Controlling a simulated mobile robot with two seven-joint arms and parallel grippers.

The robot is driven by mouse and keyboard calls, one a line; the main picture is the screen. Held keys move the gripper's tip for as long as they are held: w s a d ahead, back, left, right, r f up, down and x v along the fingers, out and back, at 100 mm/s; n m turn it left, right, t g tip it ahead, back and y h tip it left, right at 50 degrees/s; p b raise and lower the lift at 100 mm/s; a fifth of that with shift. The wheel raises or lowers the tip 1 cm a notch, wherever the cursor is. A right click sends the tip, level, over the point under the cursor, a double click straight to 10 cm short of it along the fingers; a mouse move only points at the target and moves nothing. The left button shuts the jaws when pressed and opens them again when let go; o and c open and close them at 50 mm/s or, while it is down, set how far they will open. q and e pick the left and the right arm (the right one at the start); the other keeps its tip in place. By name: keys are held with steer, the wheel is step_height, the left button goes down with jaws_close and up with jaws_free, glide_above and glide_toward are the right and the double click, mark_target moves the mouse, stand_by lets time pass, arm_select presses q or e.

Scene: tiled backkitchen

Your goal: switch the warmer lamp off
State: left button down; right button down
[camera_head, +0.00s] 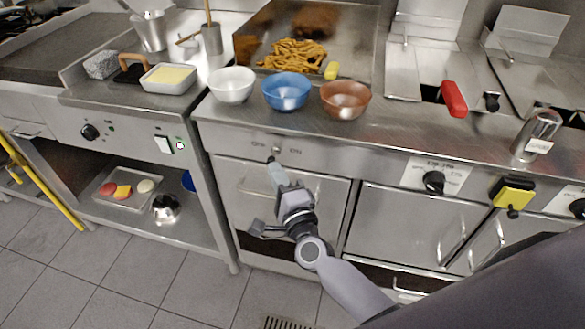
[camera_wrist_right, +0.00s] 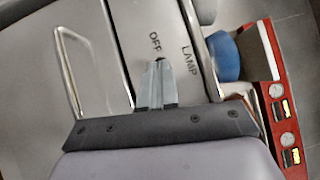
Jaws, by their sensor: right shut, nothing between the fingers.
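The lamp switch (camera_head: 276,149) is a small knob on the steel front panel below the bowls, between the labels OFF on its left and ON on its right. I cannot tell which way it is set. My right gripper (camera_head: 271,161) is shut and empty, its fingertips just below the switch and the OFF label. In the right wrist view the shut fingertips (camera_wrist_right: 160,62) lie close to the word OFF, with the word LAMP beside them; the switch itself is not clear there. Whether the tips touch the panel cannot be told. My left gripper is not in view.
A white bowl (camera_head: 232,84), a blue bowl (camera_head: 286,91) and a brown bowl (camera_head: 345,99) stand on the counter edge above the panel. A door handle (camera_wrist_right: 72,75) sticks out near the right gripper. A black knob (camera_head: 434,182) is farther right.

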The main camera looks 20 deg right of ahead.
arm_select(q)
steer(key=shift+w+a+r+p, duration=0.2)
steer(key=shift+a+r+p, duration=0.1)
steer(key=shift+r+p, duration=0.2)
arm_select(e)
steer(key=s, duration=0.6)
steer(key=shift+s+a+f, duration=0.35)
steer(key=shift+a+f, duration=0.05)
